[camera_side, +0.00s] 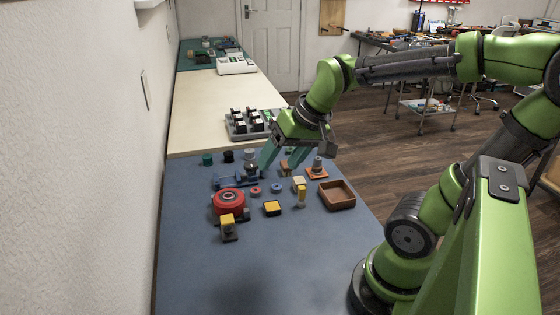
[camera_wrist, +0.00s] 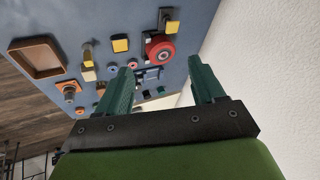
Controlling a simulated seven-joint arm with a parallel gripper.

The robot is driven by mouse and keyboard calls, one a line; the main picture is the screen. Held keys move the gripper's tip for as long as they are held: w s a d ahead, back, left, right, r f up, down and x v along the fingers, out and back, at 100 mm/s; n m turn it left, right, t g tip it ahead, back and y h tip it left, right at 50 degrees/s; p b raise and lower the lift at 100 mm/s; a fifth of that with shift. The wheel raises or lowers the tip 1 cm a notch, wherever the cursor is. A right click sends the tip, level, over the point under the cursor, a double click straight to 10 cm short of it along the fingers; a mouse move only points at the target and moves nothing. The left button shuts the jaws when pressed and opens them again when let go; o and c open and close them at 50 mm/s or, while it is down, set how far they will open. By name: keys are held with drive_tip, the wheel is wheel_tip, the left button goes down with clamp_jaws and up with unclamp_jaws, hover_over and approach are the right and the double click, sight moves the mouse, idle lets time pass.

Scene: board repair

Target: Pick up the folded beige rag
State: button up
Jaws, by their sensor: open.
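A small pale beige piece (camera_side: 298,183), which looks like the folded rag, lies on the blue mat in the side view, behind a yellow-topped upright part. A similar beige piece shows in the wrist view (camera_wrist: 89,75), left of the fingers. It is too small to make out folds. My gripper (camera_side: 281,166) is above the mat among the parts, a little left of and behind the beige piece. Its two green fingers are apart with nothing between them, as the wrist view also shows (camera_wrist: 160,68).
Near the beige piece stand a yellow-topped upright part (camera_side: 301,197), a yellow block (camera_side: 272,208), an orange-based part (camera_side: 317,170) and an empty brown tray (camera_side: 337,195). A red round reel (camera_side: 229,203) is at left. The front of the blue mat (camera_side: 260,275) is clear.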

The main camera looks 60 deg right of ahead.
drive_tip(key=w+d+f+m+g, duration=0.1)
drive_tip(key=w+d+f+g, duration=0.15)
drive_tip(key=d, duration=0.35)
drive_tip(key=w+d+f+m+g, duration=0.1)
drive_tip(key=w+d+m, duration=0.15)
drive_tip(key=d, duration=0.35)
drive_tip(key=g+h, duration=0.1)
drive_tip(key=g, duration=0.1)
hover_over(299, 180)
drive_tip(key=f, duration=1.3)
drive_tip(key=shift+d+f, duration=0.2)
drive_tip(key=shift+d, duration=0.1)
drive_tip(key=f, duration=0.5)
drive_tip(key=shift+a+f, duration=0.1)
drive_tip(key=shift+a, duration=0.1)
drive_tip(key=c, duration=1)
wheel_tip(299, 180, up, 10)
drive_tip(key=shift+r, duration=0.1)
drive_tip(key=shift+c, duration=0.2)
